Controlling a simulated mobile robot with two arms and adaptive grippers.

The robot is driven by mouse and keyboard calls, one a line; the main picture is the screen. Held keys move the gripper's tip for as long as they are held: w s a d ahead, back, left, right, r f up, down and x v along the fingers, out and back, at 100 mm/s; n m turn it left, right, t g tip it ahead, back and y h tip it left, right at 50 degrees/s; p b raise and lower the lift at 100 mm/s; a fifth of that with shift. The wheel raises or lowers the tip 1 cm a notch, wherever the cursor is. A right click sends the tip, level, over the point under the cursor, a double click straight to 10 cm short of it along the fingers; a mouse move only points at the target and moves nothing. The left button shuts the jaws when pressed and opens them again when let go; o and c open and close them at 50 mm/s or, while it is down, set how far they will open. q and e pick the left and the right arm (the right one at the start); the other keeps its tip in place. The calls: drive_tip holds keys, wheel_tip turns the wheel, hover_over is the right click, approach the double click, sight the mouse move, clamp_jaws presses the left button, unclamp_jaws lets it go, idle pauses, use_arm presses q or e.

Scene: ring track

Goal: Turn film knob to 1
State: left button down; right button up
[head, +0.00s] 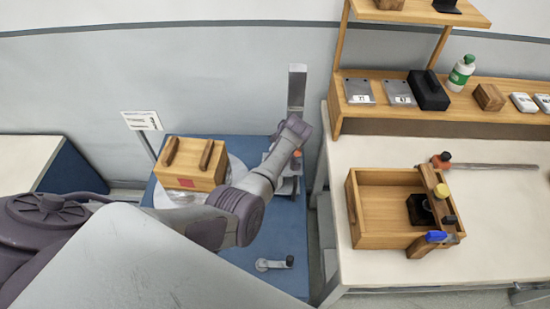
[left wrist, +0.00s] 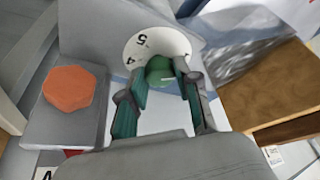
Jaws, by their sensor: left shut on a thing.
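A round green knob (left wrist: 160,68) with a white line on it sits at a white dial (left wrist: 180,40) in the left wrist view. The dial shows the numbers 5 and 4 at its left side; its other numbers are hidden or unreadable. My left gripper (left wrist: 161,75) is shut on the green knob, one finger on each side. In the head view my left arm reaches over a grey device (head: 290,186) on the blue table, and its fingers and the green knob are hidden there. My right gripper is in neither view.
An orange octagonal knob (left wrist: 69,88) stands on a grey block beside the gripper. On the blue table (head: 268,230) are a wooden box (head: 190,180) with two handles and a small crank (head: 274,264). A wooden tray (head: 352,215) lies on the white table at right.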

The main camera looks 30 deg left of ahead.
use_arm(q)
drive_tip(key=c, duration=0.8)
unclamp_jaws()
drive_tip(key=v, duration=1.2)
